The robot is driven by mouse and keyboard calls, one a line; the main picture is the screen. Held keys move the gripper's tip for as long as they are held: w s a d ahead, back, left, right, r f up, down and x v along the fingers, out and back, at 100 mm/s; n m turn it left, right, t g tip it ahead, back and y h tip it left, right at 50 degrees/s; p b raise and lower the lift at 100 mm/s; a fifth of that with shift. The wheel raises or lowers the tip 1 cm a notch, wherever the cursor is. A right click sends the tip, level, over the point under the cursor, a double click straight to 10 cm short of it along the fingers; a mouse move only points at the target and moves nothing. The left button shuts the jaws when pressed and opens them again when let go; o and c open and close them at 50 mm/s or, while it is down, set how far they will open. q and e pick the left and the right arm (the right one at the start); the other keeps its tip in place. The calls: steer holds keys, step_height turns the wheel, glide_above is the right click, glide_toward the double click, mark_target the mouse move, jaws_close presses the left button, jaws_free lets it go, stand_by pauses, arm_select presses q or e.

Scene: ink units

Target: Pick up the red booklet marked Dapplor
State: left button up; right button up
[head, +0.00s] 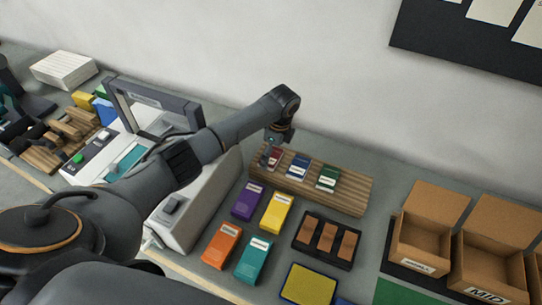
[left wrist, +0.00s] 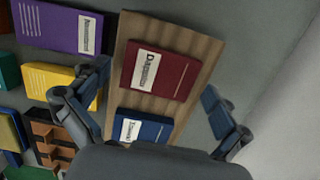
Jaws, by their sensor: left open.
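The red booklet (left wrist: 160,60) lies on a ribbed wooden rack with its white label readable in part as "Dapp...". In the head view the red booklet (head: 275,157) sits at the rack's left end, partly hidden by my gripper. My left gripper (head: 272,158) points down over it. In the left wrist view the left gripper (left wrist: 158,112) is open, its fingers spread on either side of the rack, with nothing between the tips that I can see gripped. My right gripper is not in view.
On the rack (head: 345,195) a blue booklet (head: 298,166) and a green booklet (head: 328,178) stand to the right of the red one. Purple (head: 247,200), yellow (head: 276,212), orange (head: 222,245) and teal (head: 253,259) packs lie in front. Open cardboard boxes (head: 422,235) stand at right; a wall is behind.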

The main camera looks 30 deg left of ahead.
arm_select(q)
steer(key=c, duration=1.1)
steer(key=shift+r, duration=0.15)
